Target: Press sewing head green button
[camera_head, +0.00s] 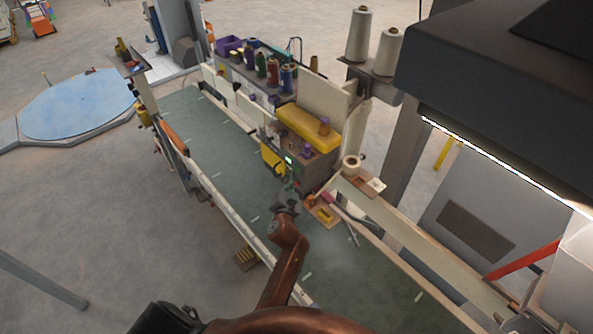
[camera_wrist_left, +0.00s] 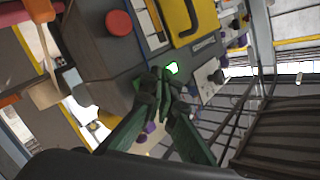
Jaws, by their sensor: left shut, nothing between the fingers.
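The sewing head (camera_head: 318,165) is a grey-brown box with a yellow top cover, standing over the green conveyor belt (camera_head: 215,135). In the left wrist view its dark grey face (camera_wrist_left: 92,50) fills the upper middle. A lit green button (camera_wrist_left: 172,68) shows there just beyond my fingertips, and a red round button (camera_wrist_left: 118,23) sits to its upper left. My left gripper (camera_head: 288,192) is shut and empty in front of the head's face. In the wrist view its closed fingertips (camera_wrist_left: 160,82) overlap the area beside the green button; I cannot tell whether they touch it. My right gripper is not in view.
Thread spools (camera_head: 271,70) stand on the machine behind, and two white cones (camera_head: 385,52) stand to the right. A tape roll (camera_head: 351,163) and small wooden trays (camera_head: 323,213) lie right of my gripper. The belt's near part is mostly clear.

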